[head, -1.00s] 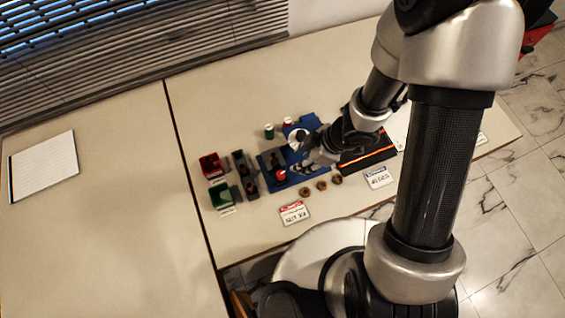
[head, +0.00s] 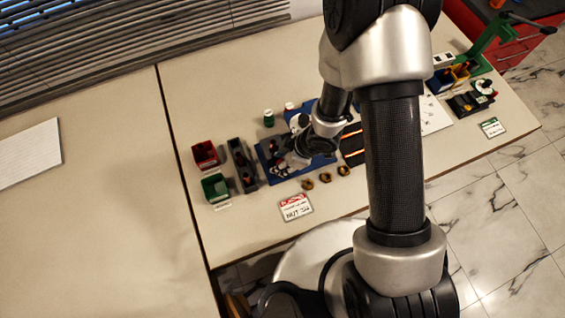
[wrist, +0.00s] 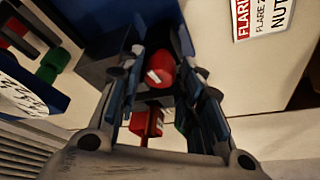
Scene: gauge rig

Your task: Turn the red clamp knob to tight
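The red clamp knob (wrist: 159,68) shows in the wrist view as a short red cylinder on the dark blue rig. My gripper (wrist: 160,58) is open, with one finger on each side of the knob. I cannot tell whether the fingers touch it. In the head view my gripper (head: 288,162) is low over the blue rig (head: 264,153) and hides most or all of the knob. The white round gauge dial (wrist: 20,85) is at the left of the wrist view.
A red bin (head: 206,154), a green bin (head: 215,187) and a grey bin (head: 242,166) stand left of the rig. Several brass nuts (head: 325,177) and a red-edged label card (head: 295,207) lie in front. A green bottle (head: 268,118) stands behind. The left tabletop (head: 100,220) is mostly clear.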

